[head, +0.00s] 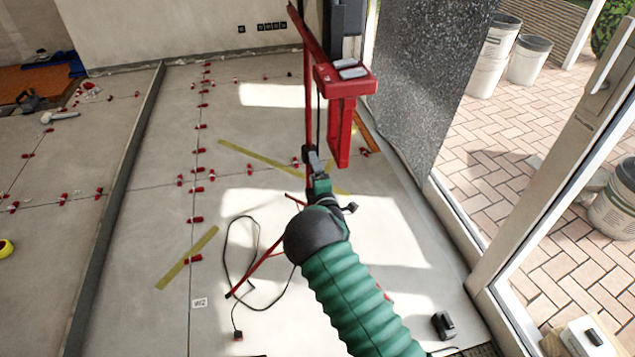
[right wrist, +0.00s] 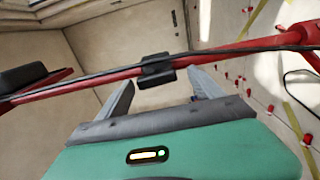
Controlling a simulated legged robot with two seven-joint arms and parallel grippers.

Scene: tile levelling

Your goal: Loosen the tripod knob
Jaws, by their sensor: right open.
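The red tripod (head: 308,115) stands in the middle of the head view, with its splayed legs (head: 265,262) on the floor. In the right wrist view its red pole (right wrist: 225,50) crosses the picture, with a black cable along it. A black collar-like piece (right wrist: 157,70), which may be the knob, sits on the pole. My right gripper (right wrist: 160,85) is open, with its fingers to either side of the black piece; I cannot tell whether they touch it. In the head view my right gripper (head: 316,163) is at the pole. My left gripper is out of view.
A cable (head: 228,265) lies on the tiled floor among red levelling clips (head: 195,220).

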